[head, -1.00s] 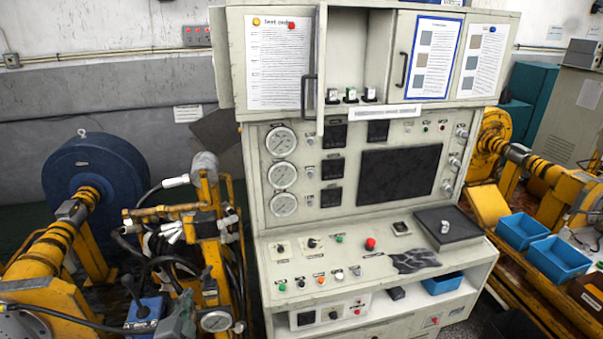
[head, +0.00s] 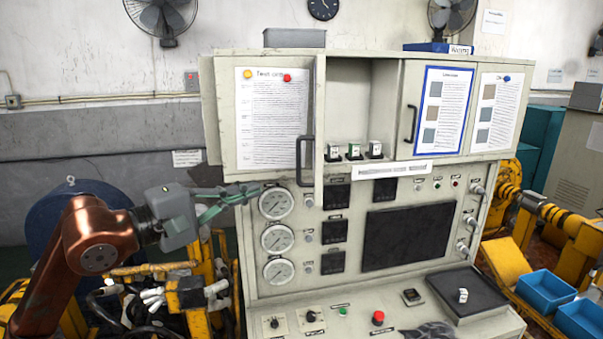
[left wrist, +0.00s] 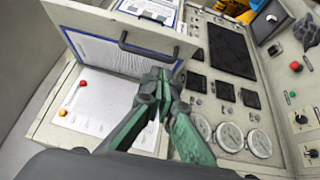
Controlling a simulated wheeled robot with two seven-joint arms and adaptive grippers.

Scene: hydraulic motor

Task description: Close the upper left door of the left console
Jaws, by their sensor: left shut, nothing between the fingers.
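My left gripper (head: 257,187) is shut and empty, near the door's lower edge and above the top gauge in the head view. In the left wrist view its fingertips (left wrist: 160,78) overlap the door (left wrist: 47,130), close to the handle (left wrist: 150,48); contact cannot be told. My right gripper is not in view.
Small labelled items (head: 353,151) stand in the compartment. A right-hand door (head: 415,80) with posters is beside it. Gauges (head: 277,238) and a dark screen (head: 408,236) lie below. Yellow machinery (head: 190,262) stands left of the console, blue bins (head: 545,290) to the right.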

